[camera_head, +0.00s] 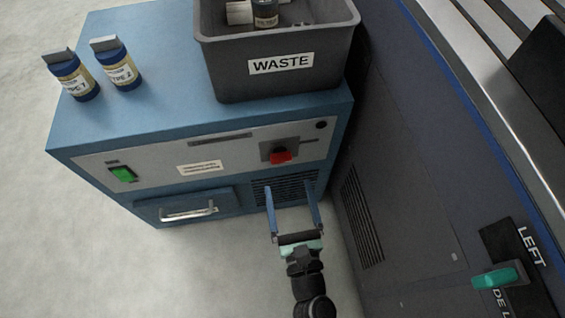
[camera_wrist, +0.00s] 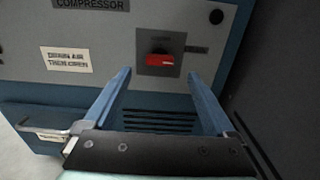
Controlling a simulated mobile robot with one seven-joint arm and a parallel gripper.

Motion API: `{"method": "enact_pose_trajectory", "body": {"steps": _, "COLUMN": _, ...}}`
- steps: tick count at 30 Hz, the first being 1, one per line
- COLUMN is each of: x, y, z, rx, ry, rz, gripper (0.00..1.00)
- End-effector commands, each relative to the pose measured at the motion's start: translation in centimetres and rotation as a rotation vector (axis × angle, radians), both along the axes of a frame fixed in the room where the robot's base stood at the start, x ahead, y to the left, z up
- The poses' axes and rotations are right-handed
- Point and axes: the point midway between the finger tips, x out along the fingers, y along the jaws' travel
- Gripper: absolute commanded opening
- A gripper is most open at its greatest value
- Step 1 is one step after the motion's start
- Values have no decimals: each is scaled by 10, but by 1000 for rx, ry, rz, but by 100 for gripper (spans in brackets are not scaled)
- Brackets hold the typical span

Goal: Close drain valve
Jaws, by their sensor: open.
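The drain valve appears as a red handle on a dark square plate on the compressor's front panel. The red handle (camera_head: 281,156) is at the right part of the panel in the head view, and also shows in the wrist view (camera_wrist: 160,60), where it lies roughly horizontal. My gripper (camera_head: 290,186) is open and empty, below the handle and in front of the vent slots. In the wrist view my gripper (camera_wrist: 159,75) has its two blue fingers spread to either side of the handle's lower area, not visibly touching it.
The blue compressor cabinet (camera_head: 165,115) carries two labelled bottles and a grey WASTE bin (camera_head: 220,80). Its front has a green switch (camera_head: 123,174) and a drawer handle (camera_head: 188,212). A dark machine wall (camera_head: 400,190) with a teal lever (camera_head: 497,278) stands close on the right. Floor at left is clear.

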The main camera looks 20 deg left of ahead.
Motion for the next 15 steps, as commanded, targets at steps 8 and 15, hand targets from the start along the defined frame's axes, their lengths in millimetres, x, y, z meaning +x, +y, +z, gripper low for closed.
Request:
{"method": "enact_pose_trajectory", "body": {"steps": 8, "x": 46, "y": 32, "z": -2, "rx": -1, "ry": -3, "rz": 4, "gripper": 90}}
{"method": "enact_pose_trajectory", "body": {"steps": 15, "x": 63, "y": 44, "z": -1, "rx": -2, "ry": 0, "rz": 2, "gripper": 90}}
